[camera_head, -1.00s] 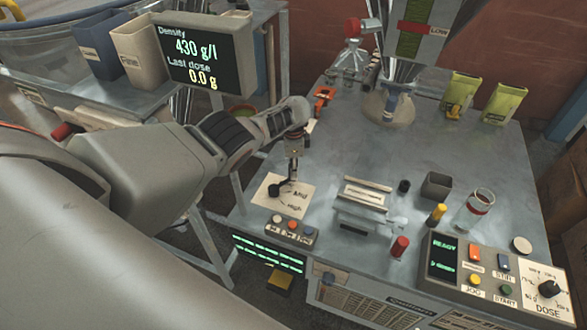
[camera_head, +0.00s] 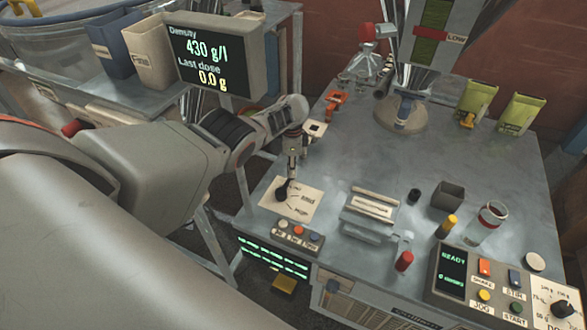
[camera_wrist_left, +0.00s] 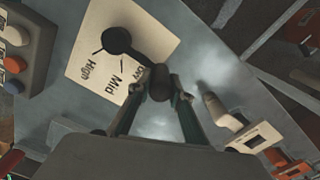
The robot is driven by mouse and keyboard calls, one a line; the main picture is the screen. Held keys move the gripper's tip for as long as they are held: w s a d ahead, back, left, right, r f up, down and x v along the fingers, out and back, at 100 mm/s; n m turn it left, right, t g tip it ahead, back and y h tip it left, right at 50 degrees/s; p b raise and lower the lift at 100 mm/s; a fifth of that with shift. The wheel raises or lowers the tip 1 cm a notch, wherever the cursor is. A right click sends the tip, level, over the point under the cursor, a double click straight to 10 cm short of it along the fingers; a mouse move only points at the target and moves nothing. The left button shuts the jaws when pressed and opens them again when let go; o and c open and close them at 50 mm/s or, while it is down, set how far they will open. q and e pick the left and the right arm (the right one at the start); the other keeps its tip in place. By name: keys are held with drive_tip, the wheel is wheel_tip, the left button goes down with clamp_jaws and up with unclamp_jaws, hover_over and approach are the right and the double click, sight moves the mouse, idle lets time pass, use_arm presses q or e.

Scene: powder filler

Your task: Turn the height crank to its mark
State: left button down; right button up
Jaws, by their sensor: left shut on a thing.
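The black height crank (camera_head: 282,194) sits on a pale card (camera_head: 300,207) at the table's left front edge. In the left wrist view, the crank's round hub (camera_wrist_left: 117,40) lies on the card (camera_wrist_left: 92,66), and its arm runs to a dark knob (camera_wrist_left: 160,86). The arm lies beside the partly covered Low label; Mid and High are clear of it. My left gripper (camera_head: 291,178) reaches down over the crank. In the wrist view its fingers (camera_wrist_left: 160,93) are shut on the knob. My right gripper is not in view.
A button box (camera_head: 298,237) stands in front of the card. A metal fixture (camera_head: 370,212) is to its right, with a red-topped peg (camera_head: 403,262) near it. An orange-handled clamp (camera_head: 334,103) lies behind. The table's middle is clear.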

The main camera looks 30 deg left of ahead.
use_arm(q)
drive_tip(key=shift+w+a+r, duration=0.1)
drive_tip(key=shift+a+r, duration=0.05)
drive_tip(key=shift+a, duration=0.15)
drive_tip(key=c, duration=1.8)
unclamp_jaws()
drive_tip(key=shift+c, duration=0.2)
drive_tip(key=shift+d, duration=0.15)
drive_tip(key=shift+d+r, duration=0.1)
drive_tip(key=shift+r, duration=0.2)
drive_tip(key=r, duration=1.1)
drive_tip(key=shift+a+r, duration=0.15)
drive_tip(key=shift+a, duration=0.05)
